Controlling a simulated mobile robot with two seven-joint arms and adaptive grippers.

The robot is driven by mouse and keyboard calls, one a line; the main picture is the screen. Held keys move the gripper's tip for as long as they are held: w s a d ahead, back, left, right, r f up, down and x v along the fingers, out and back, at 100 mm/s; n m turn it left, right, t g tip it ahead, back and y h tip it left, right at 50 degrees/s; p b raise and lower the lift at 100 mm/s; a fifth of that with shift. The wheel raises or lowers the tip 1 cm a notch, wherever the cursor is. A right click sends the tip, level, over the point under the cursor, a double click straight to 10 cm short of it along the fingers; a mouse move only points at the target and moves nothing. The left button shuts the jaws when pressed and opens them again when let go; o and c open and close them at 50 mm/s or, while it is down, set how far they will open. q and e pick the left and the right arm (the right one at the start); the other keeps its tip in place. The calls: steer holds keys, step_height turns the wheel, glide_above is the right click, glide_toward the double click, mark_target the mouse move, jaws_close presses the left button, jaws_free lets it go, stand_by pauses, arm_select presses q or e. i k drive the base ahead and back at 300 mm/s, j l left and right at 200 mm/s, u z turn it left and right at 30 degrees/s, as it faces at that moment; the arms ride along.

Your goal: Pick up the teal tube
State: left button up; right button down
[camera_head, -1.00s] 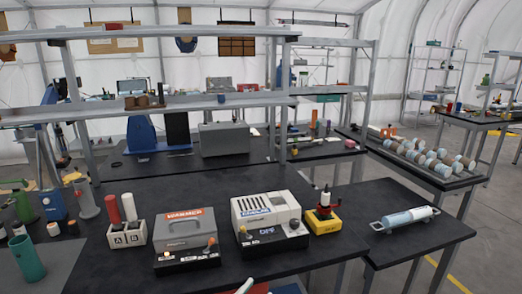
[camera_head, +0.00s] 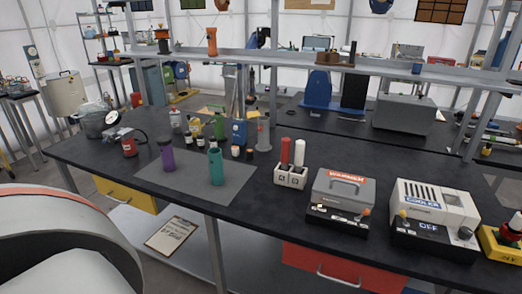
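The teal tube (camera_head: 216,168) stands upright on a grey mat (camera_head: 238,188) on the black workbench. It is left of the middle of the head view. A purple bottle (camera_head: 166,155) stands to its left on the same mat. Behind the tube are a small white bottle with a dark cap and a green bottle (camera_head: 219,125). Nothing covers the front of the tube. Neither of my grippers shows in this view.
A white A/B holder (camera_head: 291,177) with a red and a white tube stands right of the mat. Further right are a grey warmer (camera_head: 341,196) and a white cooler (camera_head: 436,212). A shelf (camera_head: 300,59) runs above the bench's back. The mat's front is clear.

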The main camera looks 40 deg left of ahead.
mark_target(214, 156)
steer(key=u, duration=1.6)
steer(key=i+j, duration=0.15)
steer(key=j, duration=0.15)
steer(key=i+j+z, duration=0.15)
steer(key=j, duration=0.45)
steer(key=i+j+z, duration=0.1)
steer(key=j, duration=0.25)
steer(key=i, duration=0.05)
